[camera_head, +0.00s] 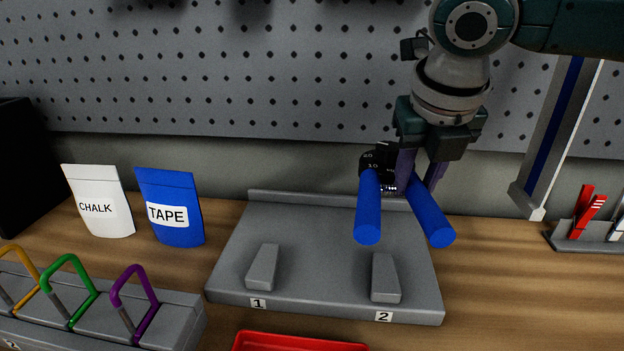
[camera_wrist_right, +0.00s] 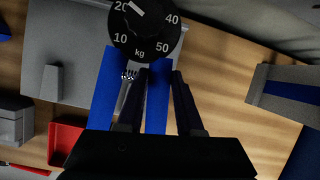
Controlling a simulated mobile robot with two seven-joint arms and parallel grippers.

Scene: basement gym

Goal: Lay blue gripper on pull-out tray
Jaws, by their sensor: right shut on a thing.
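The blue gripper (camera_head: 369,208) is a hand exerciser with two blue handles and a black dial marked in kg. My right gripper (camera_head: 419,184) is shut on it near the dial end and holds it over the right part of a grey tray (camera_head: 325,225), handles pointing toward the front. The tray has a raised back edge and two wedge blocks marked 1 and 2. In the right wrist view the dial and handles (camera_wrist_right: 102,95) lie by my fingers (camera_wrist_right: 160,76). I cannot tell if the handles touch the tray. My left gripper is not in view.
A red tray (camera_head: 300,343) shows at the front edge. A grey rack (camera_head: 180,310) with coloured carabiners is front left. CHALK (camera_head: 98,200) and TAPE (camera_head: 170,205) pouches stand behind it. A holder with red-handled items (camera_head: 588,215) is at right. The wood between is clear.

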